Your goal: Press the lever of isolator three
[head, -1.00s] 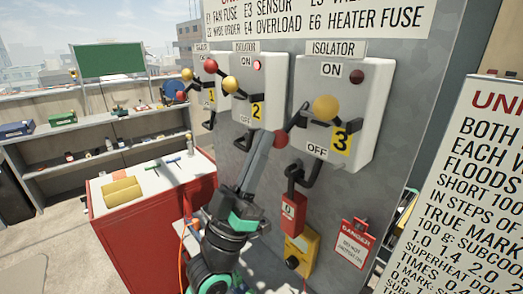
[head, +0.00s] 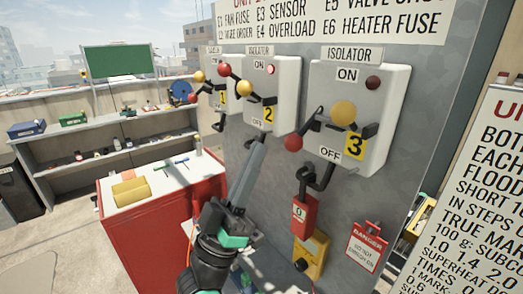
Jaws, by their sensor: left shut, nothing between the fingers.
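Isolator three (head: 385,100) is a pale grey box on the panel, right of centre in the head view, with ON at its top, OFF at its bottom and a yellow "3" tag. Its black lever (head: 313,122) shows with a red ball (head: 293,143) at the lower left; a yellow ball (head: 343,113) sits at the box front. Its lamp (head: 373,83) is dark red. My left gripper (head: 260,142) is shut and empty, its long fingers pointing up, left of the red ball and apart from it in the picture. My right gripper is not in view.
Isolator two (head: 286,85), with a lit lamp, and another isolator (head: 212,68) stand to the left. A red padlock tag (head: 304,215) hangs below isolator three, above a yellow box (head: 311,258). A red cabinet (head: 150,225) stands at lower left.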

